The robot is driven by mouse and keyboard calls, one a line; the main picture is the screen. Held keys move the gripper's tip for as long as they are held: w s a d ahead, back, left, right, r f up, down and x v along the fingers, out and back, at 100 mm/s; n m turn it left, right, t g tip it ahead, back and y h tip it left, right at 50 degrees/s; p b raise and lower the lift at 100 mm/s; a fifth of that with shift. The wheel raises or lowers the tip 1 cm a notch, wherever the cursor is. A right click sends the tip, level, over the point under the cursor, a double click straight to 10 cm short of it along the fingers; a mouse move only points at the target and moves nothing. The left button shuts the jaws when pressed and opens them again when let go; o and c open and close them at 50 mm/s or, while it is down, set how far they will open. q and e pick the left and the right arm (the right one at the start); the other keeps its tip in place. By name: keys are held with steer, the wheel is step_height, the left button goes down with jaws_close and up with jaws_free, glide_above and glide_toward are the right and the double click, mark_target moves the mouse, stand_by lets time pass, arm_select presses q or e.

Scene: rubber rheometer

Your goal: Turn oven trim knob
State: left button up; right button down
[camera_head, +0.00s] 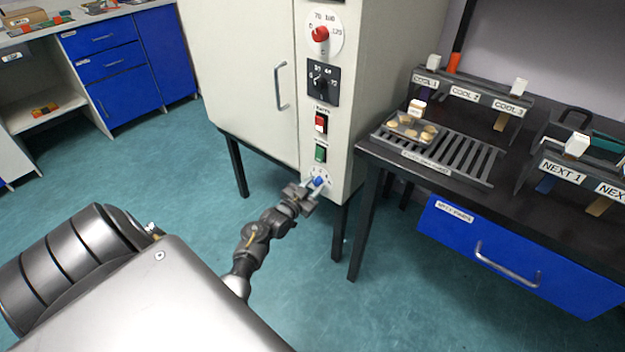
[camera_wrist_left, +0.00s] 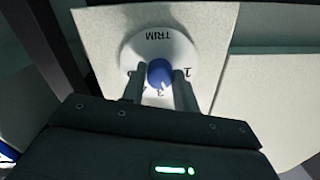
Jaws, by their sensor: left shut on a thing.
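The blue trim knob (camera_head: 319,182) sits low on the control strip of the white oven (camera_head: 245,60). In the left wrist view the knob (camera_wrist_left: 160,72) is in the middle of a white round dial marked TRIM (camera_wrist_left: 150,42), which shows upside down with numbers around it. My left gripper (camera_head: 314,185) is at the dial, and its two fingers stand on either side of the knob, shut on it. In the left wrist view the fingers (camera_wrist_left: 158,86) cover part of the dial, so some numbers are hidden. The right gripper does not show.
Above the knob are a green switch (camera_head: 320,153), a red switch (camera_head: 321,123), a black dial (camera_head: 322,83) and a red knob (camera_head: 320,34). A dark table (camera_head: 390,158) with racks and a sample tray stands close on the right. Blue cabinets (camera_head: 110,70) are at the back left.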

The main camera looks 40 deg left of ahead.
arm_select(q)
steer(key=n+p, duration=0.3)
steer(key=n, duration=0.2)
steer(key=shift+r, duration=0.2)
steer(key=n+p, duration=0.2)
steer(key=n, duration=0.2)
steer(key=shift+n+h, duration=0.3)
steer(key=shift+n+p, duration=0.4)
steer(key=shift+n, duration=0.3)
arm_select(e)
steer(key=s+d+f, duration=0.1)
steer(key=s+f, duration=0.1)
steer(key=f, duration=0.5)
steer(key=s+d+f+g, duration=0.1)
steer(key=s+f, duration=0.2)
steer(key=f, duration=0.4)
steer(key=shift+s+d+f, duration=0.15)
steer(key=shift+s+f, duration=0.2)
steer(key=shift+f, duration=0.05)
arm_select(q)
steer(key=shift+f, duration=0.1)
steer(key=o, duration=1)
steer(key=shift+c, duration=0.2)
steer(key=shift+s, duration=0.15)
